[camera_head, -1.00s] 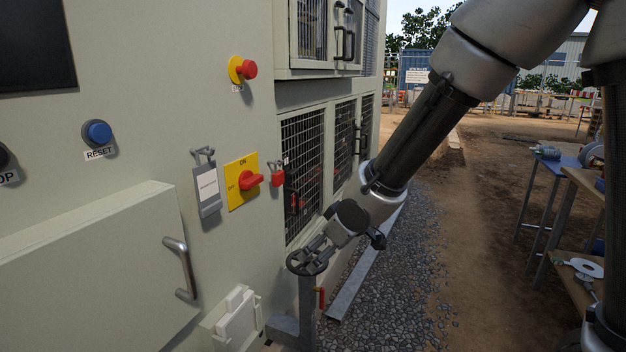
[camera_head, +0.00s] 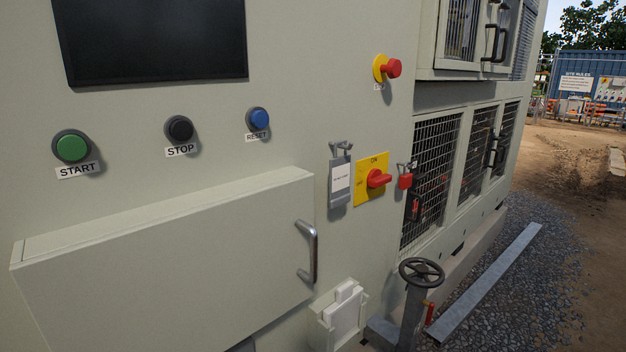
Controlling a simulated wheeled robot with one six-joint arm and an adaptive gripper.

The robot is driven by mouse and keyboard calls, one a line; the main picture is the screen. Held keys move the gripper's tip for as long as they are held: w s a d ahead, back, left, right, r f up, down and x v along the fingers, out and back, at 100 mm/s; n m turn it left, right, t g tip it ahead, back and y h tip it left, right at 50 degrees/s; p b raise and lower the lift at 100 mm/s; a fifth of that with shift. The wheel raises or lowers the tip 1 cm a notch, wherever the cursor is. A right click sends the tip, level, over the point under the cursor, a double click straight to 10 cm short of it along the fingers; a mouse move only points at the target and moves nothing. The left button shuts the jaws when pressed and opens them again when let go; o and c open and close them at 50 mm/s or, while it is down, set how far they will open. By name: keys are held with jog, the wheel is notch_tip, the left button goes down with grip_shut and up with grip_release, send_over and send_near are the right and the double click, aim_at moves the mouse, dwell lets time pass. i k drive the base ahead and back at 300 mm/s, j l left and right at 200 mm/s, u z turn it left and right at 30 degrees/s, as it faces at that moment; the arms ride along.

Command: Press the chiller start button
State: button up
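The chiller start button (camera_head: 71,147) is a round green button in a dark ring on the pale chiller panel (camera_head: 300,100), at the left. A label reading START (camera_head: 77,171) sits just under it. To its right are a black STOP button (camera_head: 179,129) and a blue RESET button (camera_head: 258,118). Nothing covers the start button. My gripper and arm are not in view now, so I cannot see where the gripper is relative to the button.
A dark screen (camera_head: 150,38) is above the buttons. A box door with a handle (camera_head: 308,252) juts out below them. A red-and-yellow rotary switch (camera_head: 376,179), a red emergency knob (camera_head: 391,68) and a handwheel (camera_head: 421,271) are to the right. Gravel and dirt lie at far right.

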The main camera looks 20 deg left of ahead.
aim_at(72, 147)
jog(key=u, duration=1.7)
